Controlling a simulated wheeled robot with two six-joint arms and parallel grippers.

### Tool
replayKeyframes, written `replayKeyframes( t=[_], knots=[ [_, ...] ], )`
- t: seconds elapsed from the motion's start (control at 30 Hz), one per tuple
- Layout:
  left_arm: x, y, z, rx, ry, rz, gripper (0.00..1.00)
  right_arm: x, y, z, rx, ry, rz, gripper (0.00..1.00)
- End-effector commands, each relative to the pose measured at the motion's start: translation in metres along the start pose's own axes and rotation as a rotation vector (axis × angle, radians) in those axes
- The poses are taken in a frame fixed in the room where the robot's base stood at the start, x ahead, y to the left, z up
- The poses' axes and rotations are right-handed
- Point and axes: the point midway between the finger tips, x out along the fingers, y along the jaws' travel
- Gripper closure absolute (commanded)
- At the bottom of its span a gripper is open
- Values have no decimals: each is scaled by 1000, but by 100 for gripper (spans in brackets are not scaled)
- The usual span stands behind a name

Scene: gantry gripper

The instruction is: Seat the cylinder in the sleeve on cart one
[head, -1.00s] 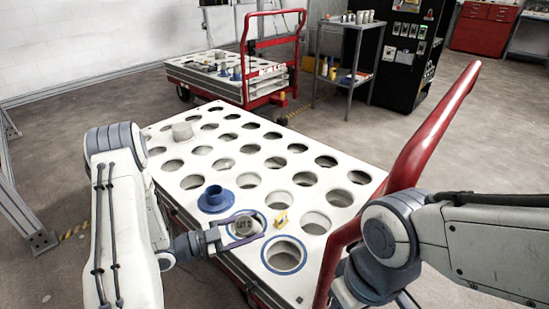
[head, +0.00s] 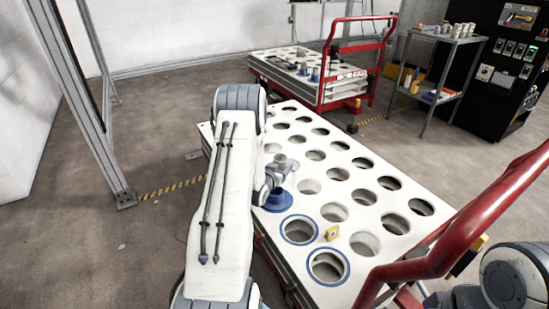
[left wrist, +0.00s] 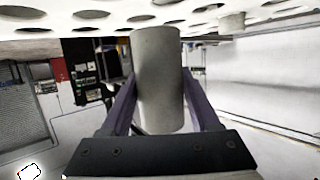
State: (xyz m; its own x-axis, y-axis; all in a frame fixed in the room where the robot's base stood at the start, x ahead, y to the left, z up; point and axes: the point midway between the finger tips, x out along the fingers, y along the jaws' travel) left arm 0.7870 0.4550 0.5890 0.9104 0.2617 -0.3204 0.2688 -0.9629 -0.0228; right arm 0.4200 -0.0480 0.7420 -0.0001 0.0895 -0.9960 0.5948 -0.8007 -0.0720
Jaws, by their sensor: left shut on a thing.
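My left gripper (head: 272,178) is shut on a grey cylinder (head: 282,160). In the left wrist view, the cylinder (left wrist: 158,85) stands between the two purple fingers, and its end overlaps the deck in the picture. In the head view, the blue flanged sleeve (head: 277,203) sits on cart one's white deck (head: 400,240). The cylinder and gripper show just above the sleeve in the picture; whether the cylinder touches or enters it cannot be told. My right gripper is out of view.
Two blue-ringed holes, one (head: 299,229) and another (head: 328,266), are empty, with a yellow tag (head: 332,233) beside them. Cart one's red handle (head: 460,230) rises at the right. A second cart (head: 310,70) and a small shelf (head: 440,75) stand behind.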

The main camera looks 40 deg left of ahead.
Motion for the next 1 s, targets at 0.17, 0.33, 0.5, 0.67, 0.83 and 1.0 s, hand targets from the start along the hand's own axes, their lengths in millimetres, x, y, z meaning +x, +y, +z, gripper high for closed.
replayKeyframes(
  t=[0.17,0.33,0.5,0.67,0.83,1.0],
  knots=[
    [1,-16,-8,-50,-15,-72,100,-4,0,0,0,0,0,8],
    [1,-17,-7,-52,-16,-75,100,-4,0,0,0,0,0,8],
    [1,-16,-7,-51,-15,-75,100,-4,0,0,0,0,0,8],
    [-1,-16,-8,-52,-12,-76,100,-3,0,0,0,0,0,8],
    [3,-16,4,-51,-12,-75,100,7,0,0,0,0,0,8],
    [8,-16,20,-51,-12,-75,100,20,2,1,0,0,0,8]
  ],
)
